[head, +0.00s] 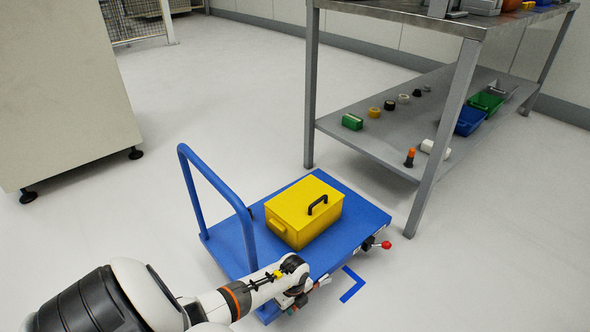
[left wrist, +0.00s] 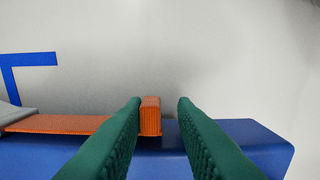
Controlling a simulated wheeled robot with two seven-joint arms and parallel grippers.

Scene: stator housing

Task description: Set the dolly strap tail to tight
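The blue dolly (head: 357,212) stands on the floor with a yellow lidded box (head: 290,228) on its deck. My left gripper (head: 300,299) is low at the dolly's near edge. In the left wrist view its two green finger pads (left wrist: 160,125) are apart. The orange strap (left wrist: 62,123) runs along the blue dolly edge from a grey part at the left. Its blocky tail end (left wrist: 151,116) shows between the pads, nearer the left one; I cannot tell whether it touches that pad. In the head view my arm and gripper hide most of the strap. My right gripper is not in view.
The dolly's blue push handle (head: 217,180) rises at its left end. A red ball knob (head: 386,245) sticks out at its right edge. A metal workbench (head: 440,110) with a loaded lower shelf stands close behind. A blue corner mark (head: 352,287) lies on clear floor.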

